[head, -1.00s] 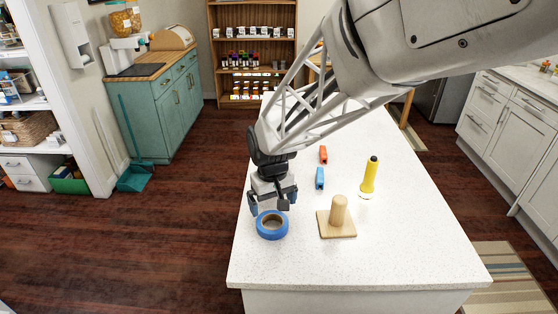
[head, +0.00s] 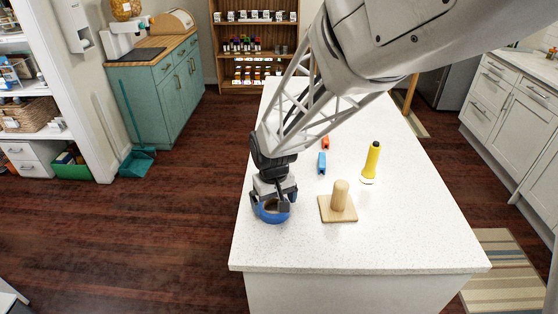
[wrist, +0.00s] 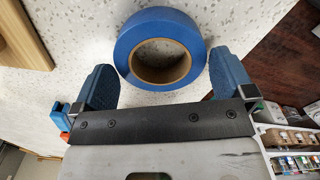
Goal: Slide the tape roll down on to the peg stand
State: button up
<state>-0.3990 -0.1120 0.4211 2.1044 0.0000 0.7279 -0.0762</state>
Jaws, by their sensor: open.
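The blue tape roll (head: 272,217) lies flat on the white counter near its left edge. In the wrist view the tape roll (wrist: 160,22) shows as a ring with a brown core, between and slightly beyond my finger tips. My gripper (head: 272,204) is open, low over the roll, with one finger on each side; in the wrist view my gripper (wrist: 162,64) has a gap between each finger and the roll. The peg stand (head: 337,208), a square wooden base with an upright round peg, stands bare to the right of the roll. A wooden edge of the stand (wrist: 20,35) shows in the wrist view.
A blue clip-like object (head: 322,163) and an orange one (head: 325,142) lie behind the stand. A yellow object with a black top (head: 372,160) stands upright to the right. The counter (head: 400,240) front and right is clear.

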jog(key=shift+f, duration=0.7)
jog(key=shift+c, duration=0.3)
jog(key=c, duration=0.6)
jog(key=shift+r, duration=0.2)
jog(key=shift+r, duration=0.85)
jog(key=shift+s+d+r, duration=0.1)
jog(key=shift+s+r, duration=0.15)
jog(key=shift+r, duration=0.55)
jog(key=s+d, duration=0.2)
jog(key=s, duration=0.2)
jog(key=s+d+r, duration=0.1)
jog(key=s+d, duration=0.1)
jog(key=s, duration=0.3)
jog(key=s+d, duration=0.1)
jog(key=s, duration=0.4)
jog(key=shift+s+d+r, duration=0.15)
jog(key=shift+d+r, duration=0.05)
jog(key=shift+d, duration=0.2)
